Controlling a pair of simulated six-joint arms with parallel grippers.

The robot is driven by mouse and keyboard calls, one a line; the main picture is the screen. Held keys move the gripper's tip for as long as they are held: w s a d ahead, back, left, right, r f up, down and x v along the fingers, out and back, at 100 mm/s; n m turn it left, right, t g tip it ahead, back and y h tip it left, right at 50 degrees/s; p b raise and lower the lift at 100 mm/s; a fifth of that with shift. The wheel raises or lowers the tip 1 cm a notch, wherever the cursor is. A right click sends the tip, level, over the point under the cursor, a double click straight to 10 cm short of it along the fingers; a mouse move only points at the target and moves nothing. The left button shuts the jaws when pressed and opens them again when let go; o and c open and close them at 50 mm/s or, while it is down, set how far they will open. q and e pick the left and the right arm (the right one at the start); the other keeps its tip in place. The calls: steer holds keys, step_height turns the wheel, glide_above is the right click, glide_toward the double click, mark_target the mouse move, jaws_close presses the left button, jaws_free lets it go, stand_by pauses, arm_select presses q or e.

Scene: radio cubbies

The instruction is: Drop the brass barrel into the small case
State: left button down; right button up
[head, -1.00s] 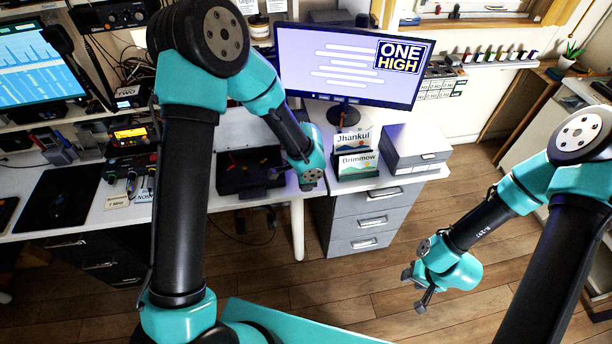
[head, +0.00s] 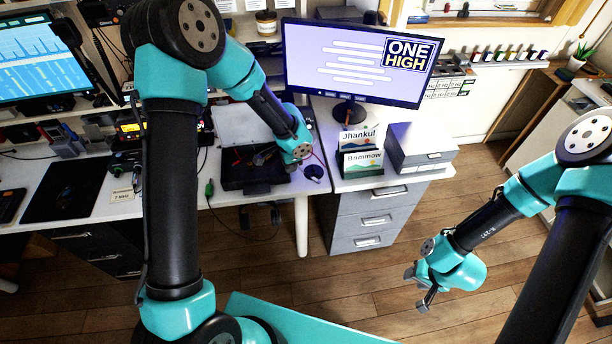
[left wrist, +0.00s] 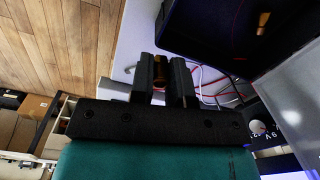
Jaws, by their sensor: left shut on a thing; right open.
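The small case (head: 232,184) is black and stands open on the white desk, with its grey lid raised behind it. My right gripper (head: 422,285) is open and empty above the floor.
A card holder (head: 361,160) and a grey box (head: 418,148) stand right of the case, below the monitor (head: 352,62). Red and white cables (left wrist: 212,88) run near the fingers. Open floor lies in front.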

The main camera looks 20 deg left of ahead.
mark_target(250, 163)
arm_select(q)
steer(key=a+r+n, duration=0.1)
steer(key=a+n, duration=0.1)
steer(key=a, duration=0.3)
steer(key=w+a+r+n, duration=0.1)
steer(key=a+n, duration=0.1)
steer(key=a, duration=0.3)
steer(key=a+r+n, duration=0.1)
steer(key=a, duration=0.4)
steer(key=shift+w+a+r+n, duration=0.2)
steer(key=shift+r+n, duration=0.1)
steer(key=shift+n, duration=0.1)
steer(key=shift+f, duration=0.15)
steer(key=shift+f, duration=2.85)
steer(key=c, duration=1)
jaws_free()
steer(key=shift+r, duration=0.1)
